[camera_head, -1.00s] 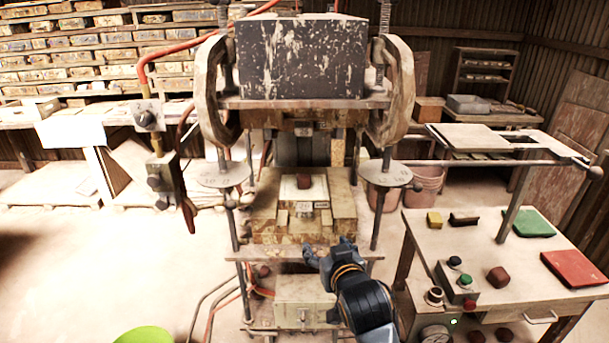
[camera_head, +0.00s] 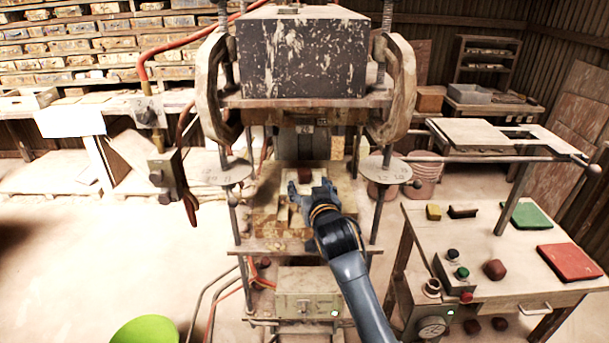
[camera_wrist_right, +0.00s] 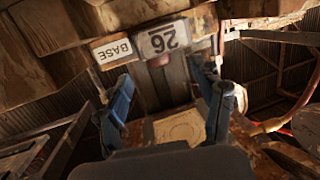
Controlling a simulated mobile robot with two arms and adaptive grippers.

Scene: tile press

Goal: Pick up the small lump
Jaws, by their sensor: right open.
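A small dark red-brown lump (camera_head: 304,174) sits on the pale block in the middle of the press (camera_head: 262,228). My left gripper is not in view.
Press posts stand on both sides of my right arm, with the heavy upper block (camera_head: 300,58) overhead. A worktable (camera_head: 420,225) at right holds another red-brown lump (camera_head: 494,269), green (camera_head: 525,215) and red (camera_head: 570,262) tiles and a button box. A green round object (camera_head: 145,330) is at bottom left.

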